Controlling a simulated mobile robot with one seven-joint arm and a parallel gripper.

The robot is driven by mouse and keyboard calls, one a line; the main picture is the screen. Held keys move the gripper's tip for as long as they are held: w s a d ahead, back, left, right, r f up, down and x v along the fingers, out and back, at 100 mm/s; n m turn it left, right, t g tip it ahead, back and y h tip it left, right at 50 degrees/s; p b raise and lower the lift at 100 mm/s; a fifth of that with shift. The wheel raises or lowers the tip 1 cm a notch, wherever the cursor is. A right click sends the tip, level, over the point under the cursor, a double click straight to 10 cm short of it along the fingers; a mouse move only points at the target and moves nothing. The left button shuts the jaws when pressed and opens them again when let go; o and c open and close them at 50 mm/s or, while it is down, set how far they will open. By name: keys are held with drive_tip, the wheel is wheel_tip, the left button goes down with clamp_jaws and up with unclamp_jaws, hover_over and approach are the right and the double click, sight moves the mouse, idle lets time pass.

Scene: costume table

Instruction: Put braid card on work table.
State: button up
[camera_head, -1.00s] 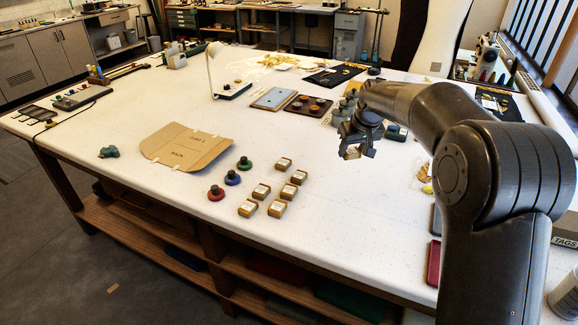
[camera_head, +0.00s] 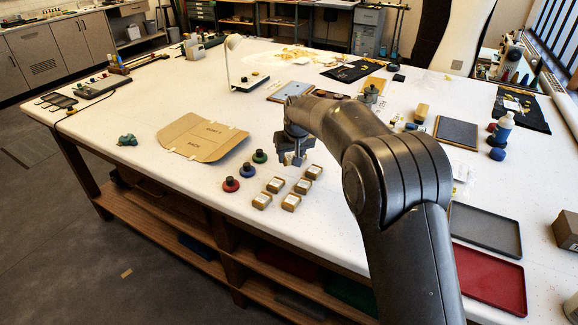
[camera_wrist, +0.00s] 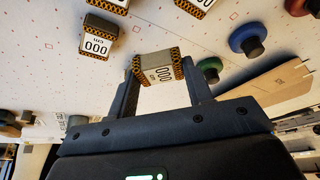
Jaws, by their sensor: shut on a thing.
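The braid card (camera_wrist: 158,72) is a small block with a white "000 cm" label and black-and-yellow braid at its ends. My gripper (camera_wrist: 160,80) is shut on it, with one finger on each side. In the head view my gripper (camera_head: 292,162) points down over the white work table (camera_head: 340,228), close to the group of cards; the held card is not clear there. Whether the held card touches the table, I cannot tell.
Several similar cards (camera_head: 291,203) lie just in front of my gripper. Red (camera_head: 231,185), blue (camera_head: 247,170) and green (camera_head: 260,156) spools stand to the left, near a cardboard pattern (camera_head: 203,138). Grey (camera_head: 485,231) and red (camera_head: 490,279) trays lie on the right.

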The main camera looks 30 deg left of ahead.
sight(289, 164)
drive_tip(key=shift+a+f, duration=0.4)
drive_tip(key=shift+a, duration=0.05)
drive_tip(key=shift+f, duration=1.85)
drive_tip(key=shift+f, duration=0.2)
drive_tip(key=o, duration=0.9)
drive_tip(key=shift+o, duration=0.2)
drive_tip(key=v, duration=1.2)
drive_tip(key=shift+r, duration=0.2)
